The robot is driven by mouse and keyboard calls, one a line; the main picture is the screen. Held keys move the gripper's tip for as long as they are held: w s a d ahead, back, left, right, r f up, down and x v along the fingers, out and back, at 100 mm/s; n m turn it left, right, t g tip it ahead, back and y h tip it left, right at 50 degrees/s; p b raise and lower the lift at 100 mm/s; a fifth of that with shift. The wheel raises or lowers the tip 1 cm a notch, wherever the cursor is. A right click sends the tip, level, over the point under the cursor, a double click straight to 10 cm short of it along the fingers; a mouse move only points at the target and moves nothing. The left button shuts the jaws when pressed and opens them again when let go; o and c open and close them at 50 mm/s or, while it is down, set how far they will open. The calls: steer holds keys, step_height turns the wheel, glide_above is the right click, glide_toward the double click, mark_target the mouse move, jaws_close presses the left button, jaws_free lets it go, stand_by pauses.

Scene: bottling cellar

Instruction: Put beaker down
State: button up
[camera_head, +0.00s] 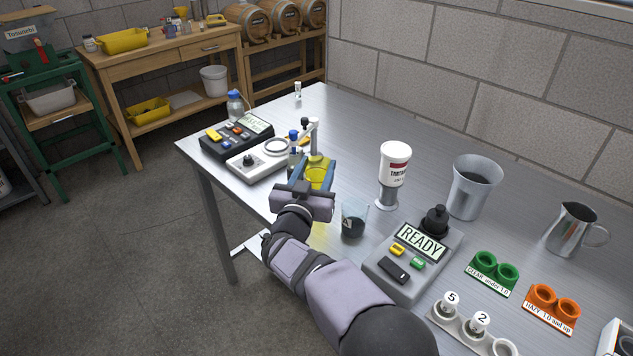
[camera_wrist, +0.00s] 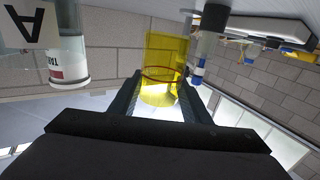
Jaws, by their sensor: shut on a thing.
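My gripper (camera_head: 315,178) is shut on a beaker of yellow liquid (camera_head: 319,172), near the left front edge of the steel table, beside the stirrer plate. The wrist view shows the yellow beaker (camera_wrist: 166,52) between my two dark fingers (camera_wrist: 160,92). The fingers partly hide it, and I cannot tell whether its base touches the table. A second glass beaker (camera_head: 354,220) with dark contents and a label stands just right of my gripper.
The white stirrer plate (camera_head: 258,160) with its probe stand (camera_head: 313,135) is close behind-left. The back-middle table (camera_head: 340,120) is bare.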

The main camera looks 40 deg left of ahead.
steer(key=shift+r, duration=2.3)
step_height(320, 180, up, 16)
steer(key=f+p, duration=0.1)
steer(key=p, duration=1.5)
glide_above(317, 186)
steer(key=w+a, duration=0.2)
steer(key=shift+s+r, duration=0.1)
steer(key=shift+r, duration=0.15)
steer(key=shift+f, duration=0.1)
step_height(317, 186, down, 15)
steer(key=b, duration=1.6)
steer(key=shift+f, duration=0.2)
steer(key=shift+f, duration=4.75)
steer(key=shift+f, duration=0.15)
